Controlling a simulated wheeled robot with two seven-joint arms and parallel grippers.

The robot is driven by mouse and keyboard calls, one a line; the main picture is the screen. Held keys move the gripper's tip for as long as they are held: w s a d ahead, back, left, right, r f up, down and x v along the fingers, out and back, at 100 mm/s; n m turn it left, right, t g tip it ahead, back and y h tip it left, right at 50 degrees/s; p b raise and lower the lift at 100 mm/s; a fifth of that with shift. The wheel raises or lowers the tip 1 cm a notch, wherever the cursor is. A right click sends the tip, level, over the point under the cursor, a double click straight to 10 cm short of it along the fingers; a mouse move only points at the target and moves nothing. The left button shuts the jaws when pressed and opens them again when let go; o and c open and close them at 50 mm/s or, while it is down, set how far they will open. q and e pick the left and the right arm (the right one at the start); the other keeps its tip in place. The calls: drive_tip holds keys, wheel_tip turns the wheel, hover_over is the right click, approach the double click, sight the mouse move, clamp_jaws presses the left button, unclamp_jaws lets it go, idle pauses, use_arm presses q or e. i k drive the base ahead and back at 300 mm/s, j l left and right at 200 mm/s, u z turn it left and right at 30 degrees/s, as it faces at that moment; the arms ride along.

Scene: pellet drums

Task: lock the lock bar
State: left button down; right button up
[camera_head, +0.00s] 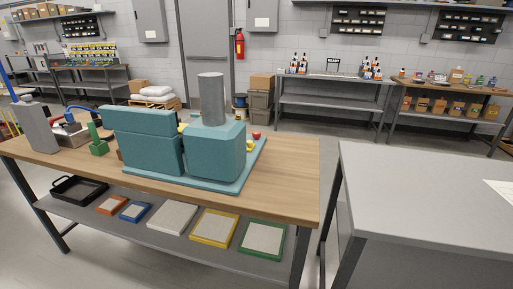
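A teal machine (144,138) stands on a flat teal base plate on the wooden workbench. Its right block (217,152) carries an upright grey cylinder (211,98). Small yellow and red parts show at its back right, with a red knob (256,135) among them. I cannot pick out the lock bar; it may be on the side hidden from me. Neither of my grippers is in view.
The wooden workbench (285,180) has bare room at right. A grey box (38,127) and a green tool (98,140) stand at left. A shelf below holds a black tray (78,190) and several framed panels. A grey table (430,190) stands at right, across a gap.

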sight(250, 144)
drive_tip(key=l, duration=0.6)
drive_tip(key=i+l+z, duration=0.15)
drive_tip(key=l, duration=1)
drive_tip(key=i+l+z, duration=0.1)
drive_tip(key=l, duration=0.5)
